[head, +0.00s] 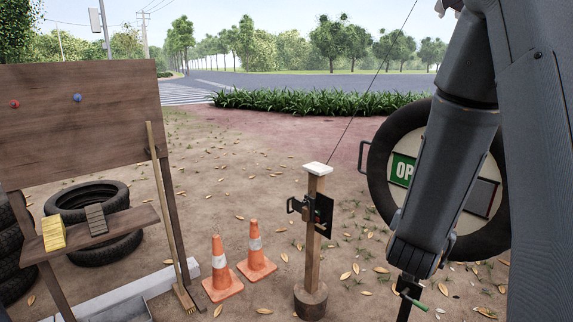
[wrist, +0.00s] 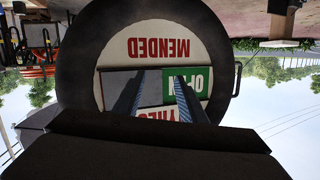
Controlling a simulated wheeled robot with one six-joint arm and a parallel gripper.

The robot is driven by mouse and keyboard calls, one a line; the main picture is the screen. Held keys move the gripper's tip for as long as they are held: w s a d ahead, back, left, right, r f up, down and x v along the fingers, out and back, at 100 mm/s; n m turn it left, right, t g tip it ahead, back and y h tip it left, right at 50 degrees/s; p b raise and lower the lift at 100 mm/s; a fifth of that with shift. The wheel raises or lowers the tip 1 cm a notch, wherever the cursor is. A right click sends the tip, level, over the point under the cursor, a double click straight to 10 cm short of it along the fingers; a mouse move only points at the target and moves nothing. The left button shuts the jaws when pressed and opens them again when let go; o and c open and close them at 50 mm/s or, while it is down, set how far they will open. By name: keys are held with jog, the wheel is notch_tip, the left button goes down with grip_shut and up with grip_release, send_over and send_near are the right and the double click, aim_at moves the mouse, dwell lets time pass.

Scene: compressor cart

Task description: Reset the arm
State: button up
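My gripper (wrist: 158,78) shows in the wrist view with its two fingers apart and nothing between them. It points at a round sign inside a black tyre (wrist: 78,70), which appears upside down there. The sign (wrist: 160,47) reads "MENDED", with a green panel (wrist: 188,93) lettered "OPEN" partly behind a finger. Whether the fingers touch the sign I cannot tell. In the head view my arm hangs down at the right, in front of the tyre (head: 382,165) and the green panel (head: 403,169).
A wooden post (head: 318,212) with a dark box stands in the middle. Two orange cones (head: 220,270) are left of it. A wooden board (head: 80,120), a shelf with a yellow block (head: 53,234), a broom (head: 164,200) and tyres (head: 90,195) are at left. A green handle (head: 413,300) shows below my arm.

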jog(key=a+f+n+g+y, duration=0.25)
jog(key=a+f+y, duration=0.3)
jog(key=a, duration=0.45)
jog(key=s+a+f+n+g+y, duration=0.1)
jog(key=s+a+n+g+y, duration=0.1)
jog(key=s, duration=0.7)
jog(key=s+a+f+n+g+y, duration=0.1)
jog(key=s+a+n+g, duration=0.4)
jog(key=s, duration=0.5)
jog(key=shift+s+a+f+g+y, duration=0.15)
jog(key=shift+s+a+g+y, duration=0.2)
jog(key=shift+a+g, duration=0.65)
jog(key=shift+w+a, duration=0.1)
jog(key=shift+a, duration=0.05)
